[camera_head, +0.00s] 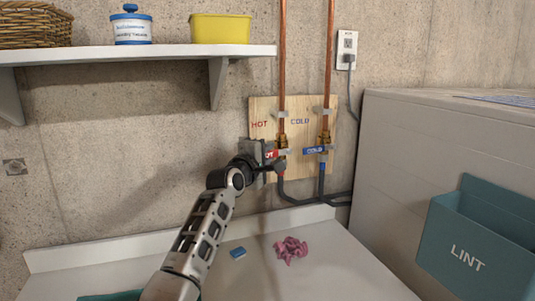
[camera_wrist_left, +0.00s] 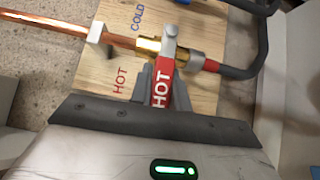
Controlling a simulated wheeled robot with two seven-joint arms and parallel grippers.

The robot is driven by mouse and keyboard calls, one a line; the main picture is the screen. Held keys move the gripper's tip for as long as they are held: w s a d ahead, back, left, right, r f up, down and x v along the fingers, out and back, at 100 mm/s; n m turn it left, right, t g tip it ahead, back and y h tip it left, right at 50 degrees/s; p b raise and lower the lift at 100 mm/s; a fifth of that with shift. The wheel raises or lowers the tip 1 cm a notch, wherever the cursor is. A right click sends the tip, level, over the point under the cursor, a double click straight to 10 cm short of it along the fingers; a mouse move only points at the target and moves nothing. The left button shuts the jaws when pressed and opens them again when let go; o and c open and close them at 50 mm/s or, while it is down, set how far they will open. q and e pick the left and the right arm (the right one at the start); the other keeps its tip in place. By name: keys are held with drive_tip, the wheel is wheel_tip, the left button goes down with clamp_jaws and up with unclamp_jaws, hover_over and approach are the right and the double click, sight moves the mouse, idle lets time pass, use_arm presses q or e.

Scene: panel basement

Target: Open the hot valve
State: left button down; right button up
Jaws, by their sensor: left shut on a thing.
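The hot valve (camera_head: 282,142) is a brass fitting on the left copper pipe, in front of a wooden board with HOT and COLD lettering. It also shows in the wrist view (camera_wrist_left: 150,46). Its red lever, marked HOT (camera_wrist_left: 161,92), sticks out crosswise to the pipe. My left gripper (camera_head: 273,160) is at this lever, with its fingers on both sides, shut on it. The gripper partly hides the lever in the head view. The blue COLD lever (camera_head: 314,150) sits just right, also crosswise to its pipe. My right gripper is not in view.
A white shelf (camera_head: 150,54) with a basket, jar and yellow tub (camera_head: 220,29) hangs upper left. Below lies a white counter (camera_head: 330,262) with a blue block (camera_head: 238,253) and pink cloth (camera_head: 291,249). A pale appliance with a teal LINT bin (camera_head: 465,255) stands right.

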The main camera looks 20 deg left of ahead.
use_arm(q)
drive_tip(key=shift+f, duration=0.1)
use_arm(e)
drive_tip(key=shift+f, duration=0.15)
